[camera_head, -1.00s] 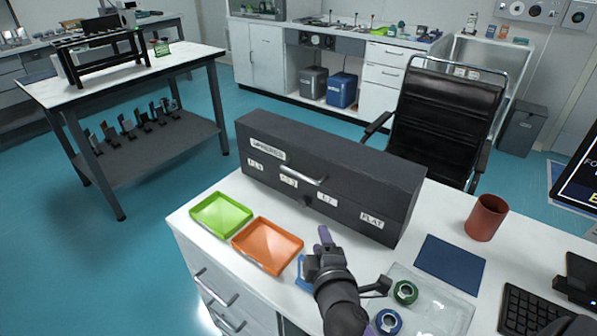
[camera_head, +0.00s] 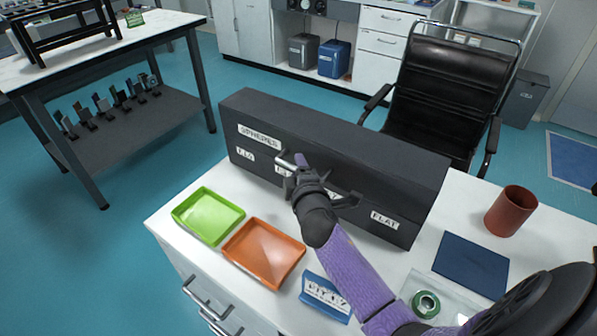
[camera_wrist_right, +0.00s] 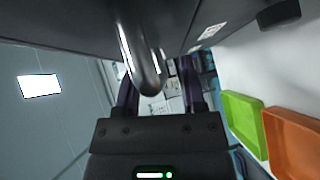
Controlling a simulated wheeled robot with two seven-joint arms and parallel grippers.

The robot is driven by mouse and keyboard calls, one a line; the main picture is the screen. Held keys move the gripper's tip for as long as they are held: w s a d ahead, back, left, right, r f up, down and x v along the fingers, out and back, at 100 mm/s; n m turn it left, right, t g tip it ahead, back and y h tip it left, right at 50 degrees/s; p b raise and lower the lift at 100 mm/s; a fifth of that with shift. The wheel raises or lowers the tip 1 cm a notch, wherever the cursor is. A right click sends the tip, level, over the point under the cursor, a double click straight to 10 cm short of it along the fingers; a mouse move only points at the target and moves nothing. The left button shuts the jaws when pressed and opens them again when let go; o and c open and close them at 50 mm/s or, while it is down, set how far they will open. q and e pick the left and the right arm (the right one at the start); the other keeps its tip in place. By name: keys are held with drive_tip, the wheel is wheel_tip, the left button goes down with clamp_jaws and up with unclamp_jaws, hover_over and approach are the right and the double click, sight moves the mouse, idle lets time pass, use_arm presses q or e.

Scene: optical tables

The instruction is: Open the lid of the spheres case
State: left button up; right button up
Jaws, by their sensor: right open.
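The spheres case (camera_head: 400,178) is a long dark grey box on the white bench, its lid closed, with a "SPHERES" label at the upper left of its front. In the right wrist view the handle (camera_wrist_right: 148,72) shows large between the two purple fingers of the open gripper (camera_wrist_right: 160,88). I cannot tell whether they touch it. My left gripper is not in view.
A green tray (camera_head: 208,216) and an orange tray (camera_head: 263,253) lie in front of the case. A blue labelled block (camera_head: 326,297) lies near the bench's front edge. A red-brown cup (camera_head: 511,211) and a dark blue pad (camera_head: 470,264) are at the right. A black chair (camera_head: 443,98) stands behind.

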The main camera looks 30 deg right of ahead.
clamp_jaws()
idle(0.5)
idle(1.0)
